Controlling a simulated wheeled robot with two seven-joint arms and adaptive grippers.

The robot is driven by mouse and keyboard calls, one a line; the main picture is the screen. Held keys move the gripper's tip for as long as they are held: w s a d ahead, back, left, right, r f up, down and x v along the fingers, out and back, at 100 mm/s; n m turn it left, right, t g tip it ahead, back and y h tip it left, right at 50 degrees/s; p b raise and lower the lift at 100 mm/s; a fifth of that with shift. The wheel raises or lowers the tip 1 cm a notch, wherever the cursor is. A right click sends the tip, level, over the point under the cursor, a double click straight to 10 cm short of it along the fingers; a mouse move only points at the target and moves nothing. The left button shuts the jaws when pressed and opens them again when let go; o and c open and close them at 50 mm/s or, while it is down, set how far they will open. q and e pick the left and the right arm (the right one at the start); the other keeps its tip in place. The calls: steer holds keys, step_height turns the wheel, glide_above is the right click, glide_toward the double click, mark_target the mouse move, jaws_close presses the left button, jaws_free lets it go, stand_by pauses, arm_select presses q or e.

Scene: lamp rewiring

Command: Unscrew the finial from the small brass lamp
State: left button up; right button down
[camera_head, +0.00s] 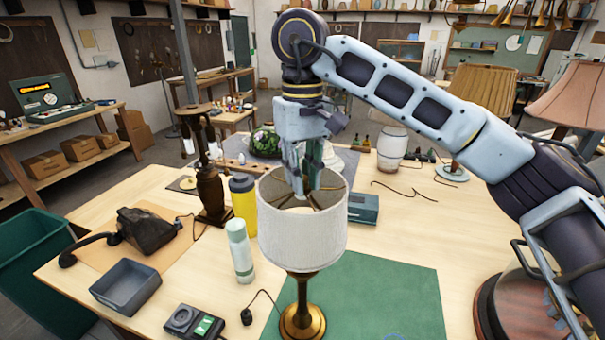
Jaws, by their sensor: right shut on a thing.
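The small brass lamp (303,284) stands upright on the bench, its round brass base at the left edge of a green mat (375,300). Its pale drum shade (303,240) is on it. My right gripper (304,188) points down into the shade's open top from above, with its fingers close together over the middle. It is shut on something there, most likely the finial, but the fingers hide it. Thin spokes of the shade frame show inside the rim. My left gripper is not in view.
A yellow bottle (244,201) and a pale bottle (239,251) stand close left of the shade. A grey tray (125,286), a black telephone (145,229) and a meter (194,322) lie further left. A teal box (363,208) is behind right. The green mat's right part is clear.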

steer(key=shift+n, duration=0.8)
steer(key=c, duration=1.3)
jaws_free()
steer(key=shift+o, duration=0.2)
steer(key=shift+m+b, duration=0.5)
steer(key=shift+m, duration=3.5)
steer(key=shift+m, duration=0.4)
